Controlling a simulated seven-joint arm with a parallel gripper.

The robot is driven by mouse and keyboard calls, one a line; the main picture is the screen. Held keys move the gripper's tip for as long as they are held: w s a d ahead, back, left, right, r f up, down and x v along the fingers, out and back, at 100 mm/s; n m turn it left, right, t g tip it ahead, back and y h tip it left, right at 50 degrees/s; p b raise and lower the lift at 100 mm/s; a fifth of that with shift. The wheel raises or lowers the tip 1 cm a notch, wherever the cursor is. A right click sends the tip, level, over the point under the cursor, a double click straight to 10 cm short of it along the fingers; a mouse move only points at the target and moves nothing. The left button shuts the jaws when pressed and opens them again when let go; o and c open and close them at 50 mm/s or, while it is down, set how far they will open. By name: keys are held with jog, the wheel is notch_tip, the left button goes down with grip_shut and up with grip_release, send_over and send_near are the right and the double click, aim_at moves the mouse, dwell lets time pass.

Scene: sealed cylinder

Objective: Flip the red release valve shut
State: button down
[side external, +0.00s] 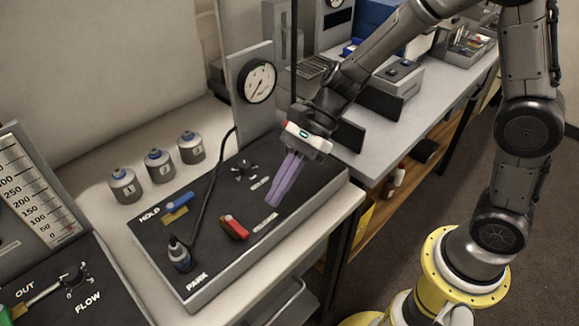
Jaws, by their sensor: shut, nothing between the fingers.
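The red release valve (235,228) is a small red lever with a pale end. It lies on the dark top of the control box, right of the cable and near the front edge. My gripper (272,200) has purple fingers pointing down and left, shut with nothing between them. In the picture its tips are up and right of the red valve, with a visible gap. I cannot tell how high the tips are above the panel. A blue lever (180,200) by the HOLD label and a black knob (244,170) are on the same panel.
A black cable runs across the panel. A round gauge (257,81) stands behind on a grey post. Several grey canisters (158,166) stand left of the box. A FLOW panel (70,295) is at lower left.

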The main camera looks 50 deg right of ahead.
aim_at(236, 227)
jog(key=a, duration=0.1)
jog(key=a+f, duration=0.1)
jog(key=a, duration=0.2)
jog(key=shift+f, duration=0.3)
jog(key=shift+a, duration=0.75)
jog(key=shift+s+a+m+t, duration=0.3)
jog(key=shift+m+t, duration=0.3)
jog(key=shift+m, duration=0.2)
jog(key=m+t, duration=0.1)
jog(key=s+a+m+t, duration=0.1)
jog(key=m, duration=0.1)
jog(key=shift+r+h, duration=0.1)
jog(key=shift+h, duration=0.3)
jog(key=shift+a, duration=1.6)
jog(key=shift+w+a, duration=0.25)
jog(key=shift+a, duration=0.25)
jog(key=shift+w+a, duration=0.2)
jog(key=shift+a, duration=0.25)
jog(key=shift+w+d, duration=0.1)
